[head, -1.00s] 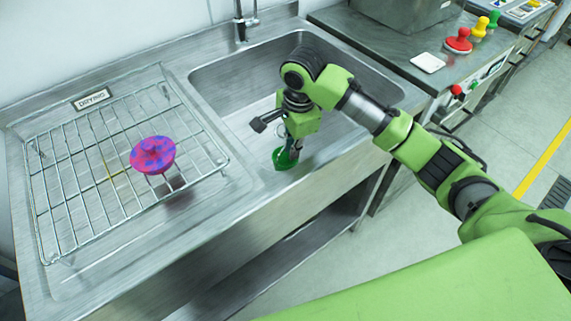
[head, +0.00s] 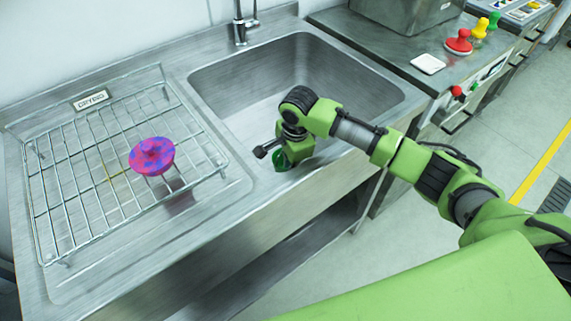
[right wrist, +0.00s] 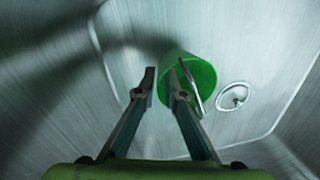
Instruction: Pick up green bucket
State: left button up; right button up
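The green bucket (right wrist: 205,75) sits inside the sink, with a thin light handle (right wrist: 191,88) over its opening. In the head view only a dark green part of the bucket (head: 281,160) shows beside my right wrist, just behind the sink's front edge. In the wrist view my right gripper (right wrist: 160,78) is open with a narrow gap between its fingers. The right finger overlaps the bucket's left part, left of the handle; the left finger is just outside the bucket's left side. I cannot tell whether they touch it. My left gripper is out of view.
The sink (head: 235,85) has raised walls around my right gripper, and a drain (right wrist: 233,96) lies right of the bucket. A faucet (head: 240,25) stands behind the sink.

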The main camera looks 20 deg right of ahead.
grip_shut()
notch_tip(320, 180, up, 10)
jog(key=shift+r, duration=0.1)
dwell(0.4)
dwell(0.4)
